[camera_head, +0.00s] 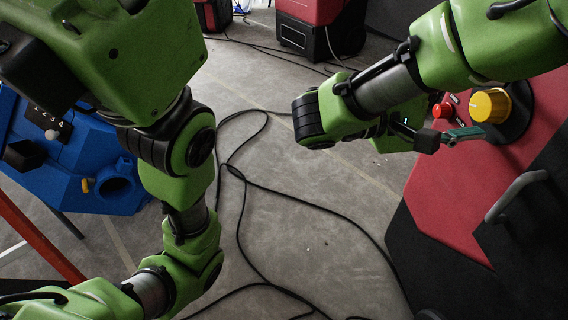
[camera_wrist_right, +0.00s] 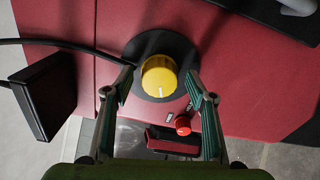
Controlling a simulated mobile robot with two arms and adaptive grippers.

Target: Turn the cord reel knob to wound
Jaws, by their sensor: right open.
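A large yellow knob (camera_head: 490,105) sits on a round black plate on the red machine; it also shows in the right wrist view (camera_wrist_right: 158,77). A white pointer line on it points down in the right wrist view. My right gripper (camera_head: 460,134) is open and empty. In the right wrist view its fingers (camera_wrist_right: 161,85) stand to the left and right of the knob, with a gap on each side. Whether the fingertips reach down to the knob's sides is unclear. My left arm folds down on the left; its gripper is out of view.
A small red knob (camera_wrist_right: 182,124) sits close to the right finger, with small labels beside it. A black handle (camera_head: 515,195) stands on the machine's near side. A blue machine (camera_head: 115,185) is at left. Black cables (camera_head: 240,200) lie across the open concrete floor.

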